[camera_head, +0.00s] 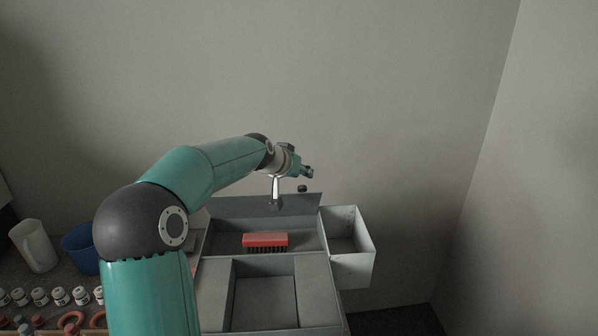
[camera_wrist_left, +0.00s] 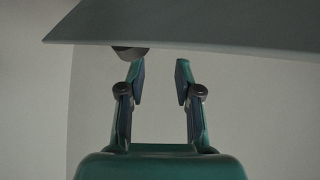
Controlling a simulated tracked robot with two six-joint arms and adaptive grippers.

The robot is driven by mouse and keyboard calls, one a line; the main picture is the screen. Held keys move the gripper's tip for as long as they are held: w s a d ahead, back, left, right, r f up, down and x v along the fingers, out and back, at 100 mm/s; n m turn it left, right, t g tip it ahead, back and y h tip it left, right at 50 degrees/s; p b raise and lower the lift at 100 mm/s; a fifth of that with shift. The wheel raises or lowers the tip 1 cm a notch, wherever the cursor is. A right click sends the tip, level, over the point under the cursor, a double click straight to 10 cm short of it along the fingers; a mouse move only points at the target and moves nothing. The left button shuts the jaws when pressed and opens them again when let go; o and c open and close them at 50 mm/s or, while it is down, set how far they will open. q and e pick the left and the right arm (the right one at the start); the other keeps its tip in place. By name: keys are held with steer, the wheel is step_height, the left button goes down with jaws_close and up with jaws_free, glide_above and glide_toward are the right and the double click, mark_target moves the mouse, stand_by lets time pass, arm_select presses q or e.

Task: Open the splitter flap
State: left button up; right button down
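The splitter flap (camera_head: 235,207) is a grey panel standing up along the back of the grey box on the bench. A small dark knob (camera_head: 302,188) shows at its upper edge. My left gripper (camera_head: 309,172) is just above the knob, at the end of the teal arm. In the left wrist view, the flap (camera_wrist_left: 220,35) crosses the top and a dark knob (camera_wrist_left: 130,53) hangs under its edge. There my left gripper (camera_wrist_left: 160,70) is open with nothing between its fingers. The knob is beside the left-hand fingertip; I cannot tell whether they touch. My right gripper is not in view.
A red brush (camera_head: 265,240) lies in the box's rear compartment. An open grey side bin (camera_head: 352,262) is on the right. A white jug (camera_head: 34,246), a blue cup (camera_head: 80,248) and several small jars (camera_head: 60,296) stand left. Walls rise behind and right.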

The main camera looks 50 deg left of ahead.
arm_select(q)
steer(key=shift+o, duration=0.7)
steer(key=shift+r, duration=0.15)
steer(key=v, duration=1.1)
steer(key=shift+s+d, duration=0.2)
steer(key=shift+s, duration=0.1)
steer(key=shift+r, duration=0.1)
